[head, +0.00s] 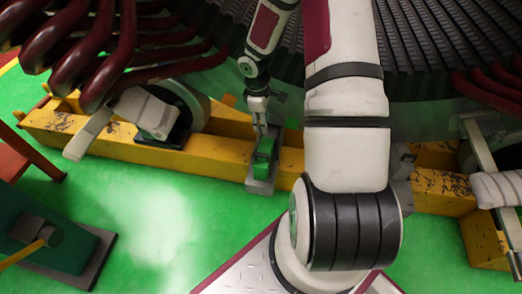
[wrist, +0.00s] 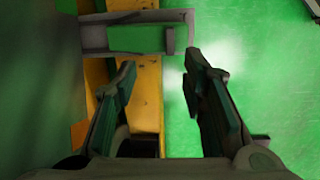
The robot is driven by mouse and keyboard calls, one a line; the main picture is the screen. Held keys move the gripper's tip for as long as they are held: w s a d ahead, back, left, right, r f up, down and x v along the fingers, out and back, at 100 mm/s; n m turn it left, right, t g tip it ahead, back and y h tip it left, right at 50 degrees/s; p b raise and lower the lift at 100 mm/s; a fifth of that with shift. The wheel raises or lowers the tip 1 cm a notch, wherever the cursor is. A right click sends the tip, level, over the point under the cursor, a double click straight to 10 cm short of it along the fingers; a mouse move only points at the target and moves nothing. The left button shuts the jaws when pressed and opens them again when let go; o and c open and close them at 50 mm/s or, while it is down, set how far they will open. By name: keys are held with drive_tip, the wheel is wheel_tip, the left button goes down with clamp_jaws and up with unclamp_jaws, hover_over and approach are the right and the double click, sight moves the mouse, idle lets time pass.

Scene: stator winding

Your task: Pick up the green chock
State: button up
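The green chock (head: 263,158) sits in a grey bracket (head: 262,186) on the front side of the yellow beam. In the wrist view the chock (wrist: 140,39) lies beyond my fingertips, framed by the grey bracket (wrist: 95,36). My gripper (head: 261,122) hangs just above and behind the chock in the head view; whether it touches the chock cannot be told there. In the wrist view my gripper (wrist: 160,60) is open, with its two fingers wide apart and nothing between them but the beam and floor below.
The yellow beam (head: 215,150) runs across under the dark slotted stator (head: 435,55). Dark red winding bars (head: 120,60) overhang at left. A white-and-grey roller part (head: 148,112) stands on the beam. A dark green stand (head: 50,235) is at lower left. Green floor (head: 150,215) in front is clear.

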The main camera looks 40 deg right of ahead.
drive_tip(key=y+b, duration=0.1)
drive_tip(key=b, duration=0.1)
hover_over(262, 154)
drive_tip(key=shift+n, duration=0.3)
drive_tip(key=f, duration=1.3)
drive_tip(key=shift+w+d, duration=0.15)
drive_tip(key=shift+w, duration=0.05)
drive_tip(key=shift+s+f+b, duration=0.2)
drive_tip(key=shift+f+b, duration=1.45)
drive_tip(key=shift+f, duration=1.4)
clamp_jaws()
